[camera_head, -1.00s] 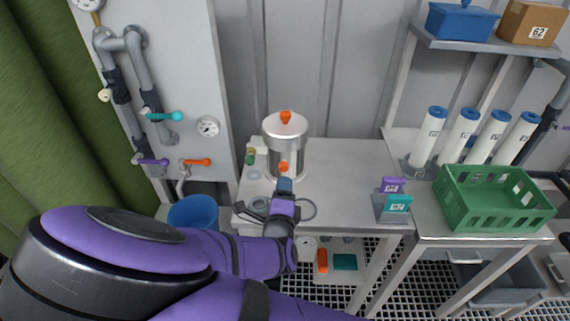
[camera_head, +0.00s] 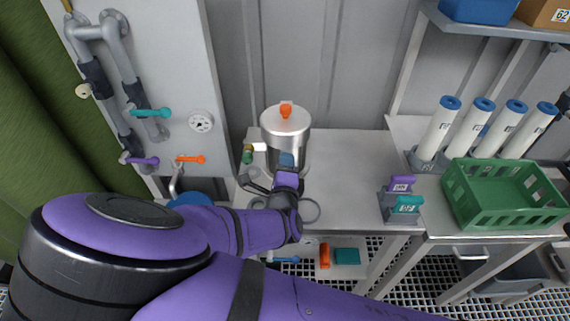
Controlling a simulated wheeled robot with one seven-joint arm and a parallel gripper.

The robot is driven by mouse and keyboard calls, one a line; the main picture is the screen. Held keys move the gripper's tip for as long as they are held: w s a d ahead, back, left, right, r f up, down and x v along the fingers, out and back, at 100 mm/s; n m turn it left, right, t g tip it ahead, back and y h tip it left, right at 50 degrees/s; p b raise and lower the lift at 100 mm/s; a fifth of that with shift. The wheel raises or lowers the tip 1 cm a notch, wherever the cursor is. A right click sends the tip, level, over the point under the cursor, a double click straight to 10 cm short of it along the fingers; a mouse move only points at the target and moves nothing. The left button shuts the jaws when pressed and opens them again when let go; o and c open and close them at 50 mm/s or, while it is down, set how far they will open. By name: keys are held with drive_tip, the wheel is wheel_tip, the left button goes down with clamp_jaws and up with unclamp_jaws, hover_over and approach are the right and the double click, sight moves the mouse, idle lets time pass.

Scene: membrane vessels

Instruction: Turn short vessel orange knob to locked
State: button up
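The short vessel (camera_head: 287,133) is a silver cylinder standing at the back left of the grey table. An orange knob (camera_head: 286,111) sits on top of its lid. The orange part seen earlier on the vessel's front is hidden now behind my gripper. My gripper (camera_head: 286,162) is at the front of the vessel, its fingers pointing toward the vessel's lower front wall. The fingertips are small and partly hidden by the wrist, so I cannot tell whether they are open, shut or touching the vessel.
A ring (camera_head: 308,210) lies on the table near its front edge. Purple and teal blocks (camera_head: 402,196) stand in a holder to the right. A green crate (camera_head: 505,217) and several white cartridges (camera_head: 437,130) are farther right. Pipes with coloured valve handles (camera_head: 150,112) are left. The table's middle is clear.

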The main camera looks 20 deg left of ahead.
drive_tip(key=c, duration=0.4)
drive_tip(key=shift+c, duration=0.2)
drive_tip(key=shift+m, duration=0.3)
drive_tip(key=m, duration=0.2)
drive_tip(key=shift+m, duration=0.4)
drive_tip(key=m, duration=0.4)
drive_tip(key=shift+m, duration=0.3)
drive_tip(key=m, duration=0.5)
drive_tip(key=shift+f, duration=0.1)
drive_tip(key=shift+s+m, duration=0.1)
drive_tip(key=shift+m, duration=2.3)
